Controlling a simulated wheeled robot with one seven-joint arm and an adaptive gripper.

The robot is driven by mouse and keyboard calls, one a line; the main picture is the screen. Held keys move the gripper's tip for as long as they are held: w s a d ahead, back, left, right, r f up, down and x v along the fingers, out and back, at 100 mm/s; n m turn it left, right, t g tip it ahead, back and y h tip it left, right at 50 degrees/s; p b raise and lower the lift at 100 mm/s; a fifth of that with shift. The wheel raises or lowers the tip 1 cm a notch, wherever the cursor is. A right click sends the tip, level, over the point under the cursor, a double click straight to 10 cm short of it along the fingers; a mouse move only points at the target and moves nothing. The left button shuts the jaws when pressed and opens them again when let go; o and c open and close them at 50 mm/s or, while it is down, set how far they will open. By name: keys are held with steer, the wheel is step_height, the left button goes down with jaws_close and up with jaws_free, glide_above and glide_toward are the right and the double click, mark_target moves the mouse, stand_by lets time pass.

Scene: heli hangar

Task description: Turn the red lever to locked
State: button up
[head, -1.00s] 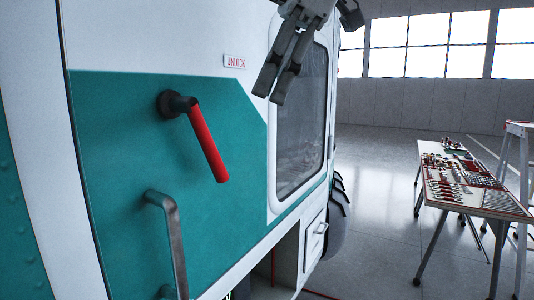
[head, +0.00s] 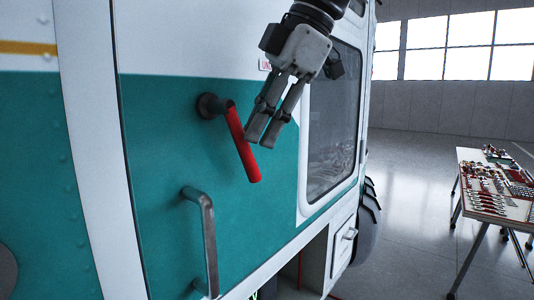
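The red lever (head: 243,147) sits on a dark round pivot (head: 211,106) on the teal part of the helicopter door (head: 165,160). It slants down and to the right from the pivot. A small label (head: 265,65) with red letters is above and right of the lever, partly hidden by my gripper. My gripper (head: 261,140) points down, its fingertips just right of the lever's lower half in the picture. A narrow gap shows between the fingers, with nothing seen between them. I cannot tell whether the fingers touch the lever.
A grey grab handle (head: 208,240) stands out from the door below the lever. A window (head: 332,130) is to the right of my gripper. A table with tools (head: 500,195) stands at the far right, with open floor between.

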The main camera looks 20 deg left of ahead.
mark_target(246, 169)
steer(key=p+x, duration=0.1)
steer(key=x, duration=0.4)
steer(key=shift+a+f, duration=0.1)
steer(key=shift+f, duration=0.2)
steer(key=shift+c, duration=0.4)
jaws_close()
